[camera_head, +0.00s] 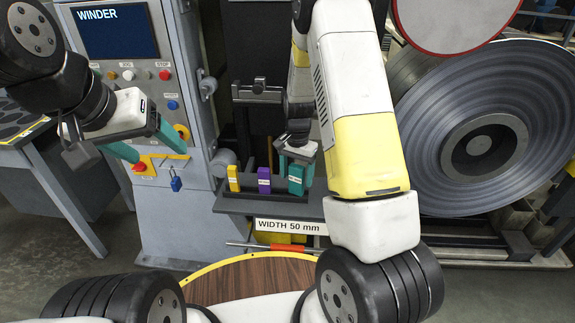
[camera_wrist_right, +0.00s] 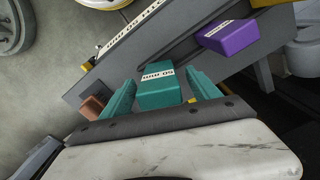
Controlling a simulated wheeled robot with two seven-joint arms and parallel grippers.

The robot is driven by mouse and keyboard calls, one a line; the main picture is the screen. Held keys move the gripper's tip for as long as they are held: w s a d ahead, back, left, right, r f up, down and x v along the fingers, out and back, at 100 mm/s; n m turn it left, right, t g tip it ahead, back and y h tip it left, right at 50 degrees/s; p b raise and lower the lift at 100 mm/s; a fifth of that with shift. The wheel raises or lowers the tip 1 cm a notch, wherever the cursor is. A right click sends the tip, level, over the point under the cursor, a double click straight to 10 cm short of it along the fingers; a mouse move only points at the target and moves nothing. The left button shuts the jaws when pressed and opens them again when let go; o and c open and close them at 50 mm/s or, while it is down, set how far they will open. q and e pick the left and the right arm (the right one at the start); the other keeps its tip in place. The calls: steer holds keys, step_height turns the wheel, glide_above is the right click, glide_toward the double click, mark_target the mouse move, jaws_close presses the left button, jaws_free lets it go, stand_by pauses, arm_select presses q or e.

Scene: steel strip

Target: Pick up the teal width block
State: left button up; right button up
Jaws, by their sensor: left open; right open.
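The teal width block (camera_head: 296,180) stands at the right end of a row of blocks on a grey shelf (camera_head: 235,205). In the right wrist view the teal block (camera_wrist_right: 157,97) carries a white "50 mm" label. My right gripper (camera_head: 297,164) is above the block, pointing down. Its two teal fingers are open, one on each side of the block; whether they touch it cannot be told. My left gripper (camera_head: 147,146) is open and empty in front of the winder panel, far to the left of the blocks.
A purple block (camera_head: 264,180) and a yellow block (camera_head: 233,178) stand left of the teal one. A "WIDTH 50 mm" sign (camera_head: 288,226) is on the shelf front. A large steel coil (camera_head: 480,130) is at right. The winder panel (camera_head: 125,60) is at left. A round wooden table (camera_head: 255,280) is below.

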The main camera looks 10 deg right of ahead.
steer(key=shift+f, duration=0.55)
jaws_close()
steer(key=shift+r, duration=0.1)
